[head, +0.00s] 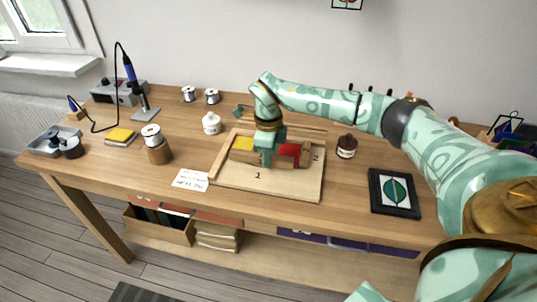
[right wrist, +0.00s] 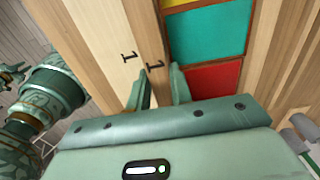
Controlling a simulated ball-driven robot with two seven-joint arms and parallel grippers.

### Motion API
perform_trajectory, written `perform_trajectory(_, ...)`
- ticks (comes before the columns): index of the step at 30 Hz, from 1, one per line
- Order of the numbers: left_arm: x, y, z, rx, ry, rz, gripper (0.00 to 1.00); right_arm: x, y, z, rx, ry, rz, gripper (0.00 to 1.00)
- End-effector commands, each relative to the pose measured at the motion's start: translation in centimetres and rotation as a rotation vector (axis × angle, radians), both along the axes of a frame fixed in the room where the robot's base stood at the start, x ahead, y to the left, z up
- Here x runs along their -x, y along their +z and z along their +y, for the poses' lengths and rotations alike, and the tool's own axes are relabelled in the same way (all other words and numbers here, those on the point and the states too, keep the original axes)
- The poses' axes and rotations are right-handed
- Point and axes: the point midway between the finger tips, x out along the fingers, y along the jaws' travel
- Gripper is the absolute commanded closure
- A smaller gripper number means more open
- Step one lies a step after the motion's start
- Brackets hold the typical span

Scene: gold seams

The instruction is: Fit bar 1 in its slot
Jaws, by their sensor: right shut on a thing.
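My right gripper (head: 267,163) is shut on bar 1 (right wrist: 150,30), a brown wooden bar marked "1". In the right wrist view its fingertips (right wrist: 161,92) pinch the bar from both sides. The bar lies along the front edge of the coloured panes, beside the "1" printed on the pale wooden board (head: 228,177). The yellow pane (head: 242,143) and red pane (head: 289,149) show in the head view; the teal pane (right wrist: 208,36) shows clearly in the right wrist view. I cannot tell whether the bar is fully seated. My left gripper is not in view.
A brown bottle (head: 346,147) and a framed leaf picture (head: 395,192) stand or lie right of the board. A white jar (head: 211,124), a solder spool on a wooden stand (head: 157,150) and a white card (head: 190,180) are to its left. The front table strip is clear.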

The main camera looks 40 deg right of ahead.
Motion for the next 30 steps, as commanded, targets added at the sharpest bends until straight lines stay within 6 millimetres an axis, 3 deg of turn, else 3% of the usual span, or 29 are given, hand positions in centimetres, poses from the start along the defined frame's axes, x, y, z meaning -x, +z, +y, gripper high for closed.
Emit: perform_trajectory(30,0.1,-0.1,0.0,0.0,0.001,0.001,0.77,0.0,-1.2,0.0,0.0,0.0,-0.001,1.0)
